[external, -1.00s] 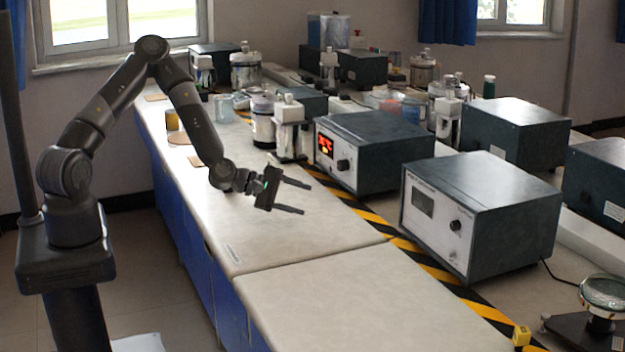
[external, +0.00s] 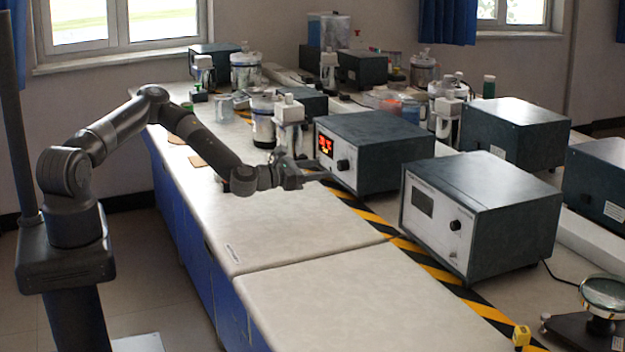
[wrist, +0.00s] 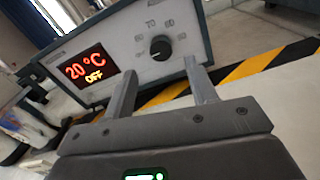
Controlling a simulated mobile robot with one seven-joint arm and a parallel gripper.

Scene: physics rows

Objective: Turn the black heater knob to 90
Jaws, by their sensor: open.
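The black heater knob (wrist: 161,48) is on the front panel of the heater box (external: 375,150), with printed numbers around it. Its white pointer line is visible, but the exact setting is too small to read surely. The knob also shows in the external view (external: 343,165). The lit red display (wrist: 84,70) beside it reads 20 °C and OFF. My gripper (wrist: 160,82) is open and empty. In the wrist view its two fingers point at the panel, one to the lower left of the knob and one to the lower right. The fingers appear apart from the knob.
A second box with a dark display and knob (external: 480,215) stands to the right. A jar (external: 263,120) and a white-topped apparatus (external: 289,125) stand left of the heater. Yellow-black tape (external: 400,243) runs along the bench. The front bench surface (external: 300,230) is clear.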

